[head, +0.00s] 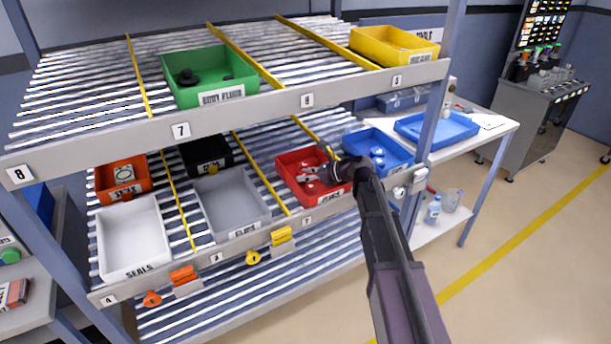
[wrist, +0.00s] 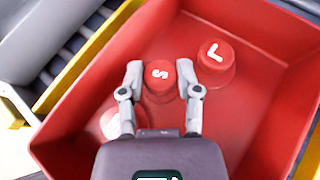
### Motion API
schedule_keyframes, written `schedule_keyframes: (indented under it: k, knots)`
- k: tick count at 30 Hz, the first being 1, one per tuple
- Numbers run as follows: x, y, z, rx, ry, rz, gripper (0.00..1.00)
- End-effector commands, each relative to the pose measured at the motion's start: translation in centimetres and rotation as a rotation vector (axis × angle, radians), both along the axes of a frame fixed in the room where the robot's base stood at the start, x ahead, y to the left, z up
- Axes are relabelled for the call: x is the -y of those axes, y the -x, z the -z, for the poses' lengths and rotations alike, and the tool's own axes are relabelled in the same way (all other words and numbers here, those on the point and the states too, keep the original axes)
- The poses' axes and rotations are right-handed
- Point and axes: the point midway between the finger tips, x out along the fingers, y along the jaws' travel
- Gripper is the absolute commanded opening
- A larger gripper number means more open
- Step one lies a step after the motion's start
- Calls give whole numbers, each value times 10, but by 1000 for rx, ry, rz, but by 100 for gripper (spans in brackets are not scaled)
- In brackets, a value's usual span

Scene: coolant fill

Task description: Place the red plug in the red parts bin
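The red parts bin (head: 327,193) is on the lower shelf, and its red wall (wrist: 270,130) fills most of the wrist view. My gripper (head: 318,175) reaches down into it. In the wrist view its two fingers (wrist: 160,78) sit against both sides of a red plug marked S (wrist: 158,84), low inside the bin. Whether that plug touches the bin floor is not clear. A red plug marked L (wrist: 214,64) lies to the right of the fingers, apart from them. Another red plug with a white mark (wrist: 112,122) is at the left, partly hidden by my gripper.
A blue bin (head: 392,148) stands right of the red bin, and a grey bin (head: 232,205) stands left. The upper shelf edge (head: 245,112) runs above, with green (head: 212,92) and yellow (head: 400,42) bins. A shelf post (head: 437,105) is at the right.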

Motion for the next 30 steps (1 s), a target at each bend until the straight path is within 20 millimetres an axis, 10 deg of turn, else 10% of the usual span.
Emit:
schedule_keyframes:
  k: [3,20,30]
  knots:
    - [0,0,0,0,0,0,76]
    - [1,0,-4,0,0,0,76]
    - [37,13,-22,0,0,1,76]
